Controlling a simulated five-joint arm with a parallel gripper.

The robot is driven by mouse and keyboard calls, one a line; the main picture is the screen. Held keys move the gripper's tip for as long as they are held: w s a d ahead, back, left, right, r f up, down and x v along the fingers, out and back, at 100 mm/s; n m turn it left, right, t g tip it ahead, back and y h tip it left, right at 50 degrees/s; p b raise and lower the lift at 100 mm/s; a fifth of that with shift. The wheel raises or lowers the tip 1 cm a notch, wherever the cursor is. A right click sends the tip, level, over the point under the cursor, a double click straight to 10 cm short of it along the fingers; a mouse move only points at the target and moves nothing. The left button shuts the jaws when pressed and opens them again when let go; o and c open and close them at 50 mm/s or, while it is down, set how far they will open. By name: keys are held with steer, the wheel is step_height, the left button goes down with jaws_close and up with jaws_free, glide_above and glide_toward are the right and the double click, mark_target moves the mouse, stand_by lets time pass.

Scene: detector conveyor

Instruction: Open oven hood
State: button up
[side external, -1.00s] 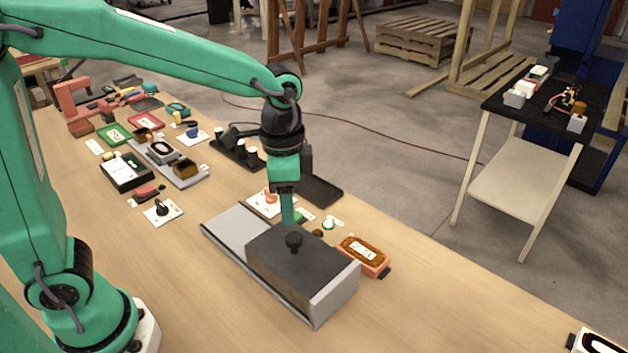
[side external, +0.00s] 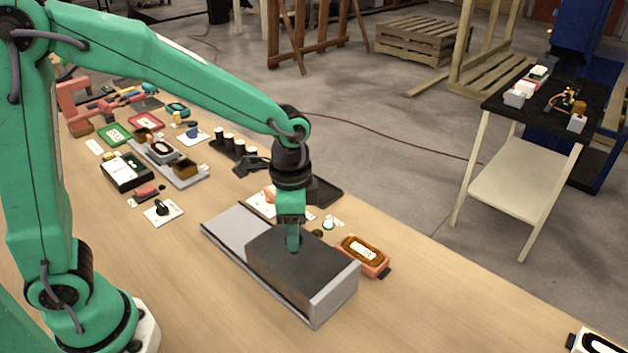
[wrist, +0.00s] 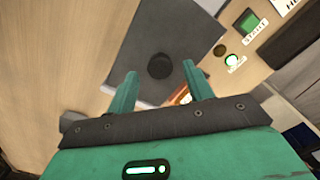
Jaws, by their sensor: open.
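The oven hood (side external: 303,265) is a dark grey box-shaped cover on the right part of a light grey oven base (side external: 236,228). A round black knob (wrist: 160,66) stands on top of the hood. My gripper (side external: 293,243) is just above the hood's top and hides the knob in the side view. In the wrist view my gripper (wrist: 158,84) is open, with its two green fingers apart and the knob between and slightly beyond their tips. I cannot tell whether a finger touches the knob.
An orange-rimmed box (side external: 363,254) sits close to the right of the hood. Small buttons (side external: 329,224) and a dark tray (side external: 325,190) lie behind it. Several small devices fill the table's far left. The table in front of the oven is clear.

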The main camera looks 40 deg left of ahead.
steer(key=shift+f, duration=1.05)
jaws_close()
steer(key=shift+a, duration=0.15)
steer(key=a, duration=1.7)
steer(key=shift+a, duration=0.2)
jaws_free()
steer(key=shift+r, duration=0.1)
